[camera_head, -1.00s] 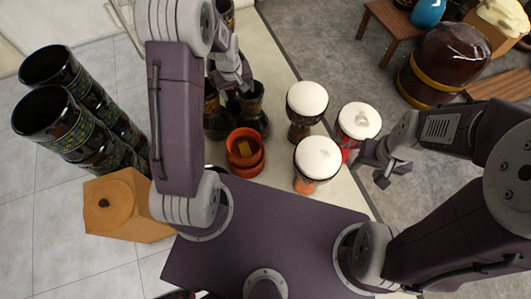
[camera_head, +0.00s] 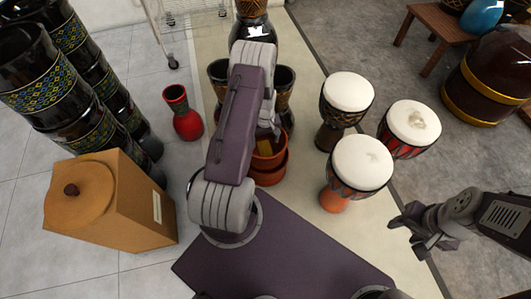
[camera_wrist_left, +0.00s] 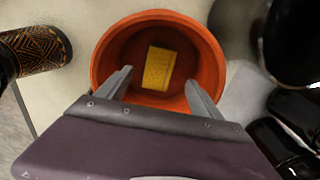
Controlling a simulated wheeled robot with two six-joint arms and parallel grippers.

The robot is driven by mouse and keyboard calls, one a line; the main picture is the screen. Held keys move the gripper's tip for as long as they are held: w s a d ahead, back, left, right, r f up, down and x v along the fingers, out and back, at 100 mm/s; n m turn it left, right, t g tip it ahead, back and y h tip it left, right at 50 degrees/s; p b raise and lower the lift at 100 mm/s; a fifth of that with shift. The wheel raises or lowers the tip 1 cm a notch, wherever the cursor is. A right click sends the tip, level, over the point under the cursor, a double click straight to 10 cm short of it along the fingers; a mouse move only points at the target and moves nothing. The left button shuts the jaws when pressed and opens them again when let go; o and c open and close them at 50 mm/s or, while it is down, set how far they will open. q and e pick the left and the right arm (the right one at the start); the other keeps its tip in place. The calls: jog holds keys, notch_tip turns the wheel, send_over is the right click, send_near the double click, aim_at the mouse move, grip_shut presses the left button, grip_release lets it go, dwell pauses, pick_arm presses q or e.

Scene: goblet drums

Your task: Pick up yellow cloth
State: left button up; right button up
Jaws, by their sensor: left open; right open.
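The yellow cloth (camera_wrist_left: 159,68) lies flat at the bottom of a round orange pot in the left wrist view. A small part of the cloth (camera_head: 265,146) also shows in the head view, beside my left arm. The orange pot (camera_head: 270,174) stands on the pale floor strip. My left gripper (camera_wrist_left: 158,88) is open and empty. Its two fingers point at the pot, one on each side of the cloth, apart from it. My right gripper (camera_head: 412,228) is open and empty at the right, away from the pot.
White-topped goblet drums (camera_head: 361,163) stand right of the pot. Dark drums (camera_head: 284,88) stand close behind it. A red vase (camera_head: 182,113) stands left of it. A wooden box (camera_head: 110,200) and tall patterned drums (camera_head: 60,100) fill the left side.

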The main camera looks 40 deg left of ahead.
aim_at(266, 149)
pick_arm(q)
notch_tip(266, 149, down, 7)
jog(key=b, duration=0.5)
pick_arm(e)
notch_tip(266, 149, down, 6)
pick_arm(q)
jog(key=shift+r, duration=0.2)
jog(key=shift+c, duration=0.2)
jog(key=c, duration=1.5)
notch_tip(266, 149, up, 10)
jog(key=p, duration=0.7)
jog(key=shift+c, duration=0.2)
pick_arm(e)
notch_tip(266, 149, up, 7)
jog(key=shift+f, duration=0.1)
